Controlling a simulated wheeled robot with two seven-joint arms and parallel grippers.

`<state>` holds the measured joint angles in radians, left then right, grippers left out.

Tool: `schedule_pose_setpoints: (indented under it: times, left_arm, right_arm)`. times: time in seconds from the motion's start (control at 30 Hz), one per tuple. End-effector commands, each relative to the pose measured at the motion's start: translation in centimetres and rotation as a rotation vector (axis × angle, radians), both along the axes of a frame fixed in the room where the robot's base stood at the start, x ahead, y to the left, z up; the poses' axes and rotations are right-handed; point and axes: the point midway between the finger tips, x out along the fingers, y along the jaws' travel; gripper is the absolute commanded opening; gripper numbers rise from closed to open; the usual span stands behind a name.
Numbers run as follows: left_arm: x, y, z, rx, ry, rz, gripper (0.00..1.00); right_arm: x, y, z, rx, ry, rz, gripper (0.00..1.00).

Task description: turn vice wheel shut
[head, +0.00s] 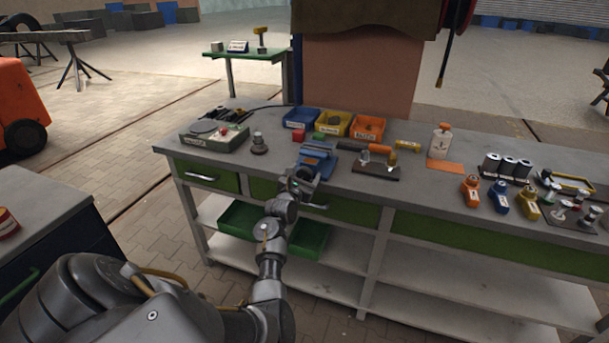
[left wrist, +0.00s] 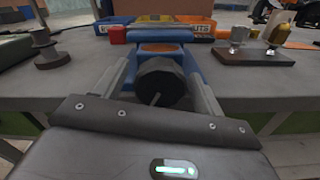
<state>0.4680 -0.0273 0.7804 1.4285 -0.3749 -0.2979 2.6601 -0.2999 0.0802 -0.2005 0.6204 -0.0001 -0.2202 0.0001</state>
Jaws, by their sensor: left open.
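The blue vice (head: 316,158) stands at the front edge of the workbench, and it also shows in the left wrist view (left wrist: 192,70). Its wheel, a dark round disc (left wrist: 160,82) with a thin pale mark on its face, points towards my left wrist camera. My left gripper (head: 296,187) has reached the vice's front from below. In the left wrist view its two fingers (left wrist: 162,90) are apart, one on each side of the wheel. I cannot tell whether they touch it. The gripper hides much of the wheel in the head view. My right gripper is not in view.
Blue, yellow and orange bins (head: 368,127) stand behind the vice. Green trays (head: 308,238) sit on the shelf below.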

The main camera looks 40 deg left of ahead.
Motion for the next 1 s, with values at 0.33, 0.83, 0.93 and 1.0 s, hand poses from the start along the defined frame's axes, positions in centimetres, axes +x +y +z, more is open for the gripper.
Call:
schedule_pose_setpoints:
  times: [0.33, 0.83, 0.93, 1.0]
  left_arm:
    - [0.0, 0.0, 0.0, 0.000, 0.000, 0.000, 0.40]
    - [0.0, -0.1, 0.1, 0.072, 0.027, -0.002, 0.25]
    - [0.0, -0.1, 0.1, 0.131, 0.047, -0.002, 0.25]
    - [0.0, -0.1, 0.2, 0.182, 0.065, -0.001, 0.25]
  right_arm:
    - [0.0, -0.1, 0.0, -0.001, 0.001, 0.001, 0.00]
    - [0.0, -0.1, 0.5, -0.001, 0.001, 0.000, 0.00]
    - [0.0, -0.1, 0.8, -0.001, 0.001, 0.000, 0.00]
    - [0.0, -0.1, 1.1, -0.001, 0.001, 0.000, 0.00]
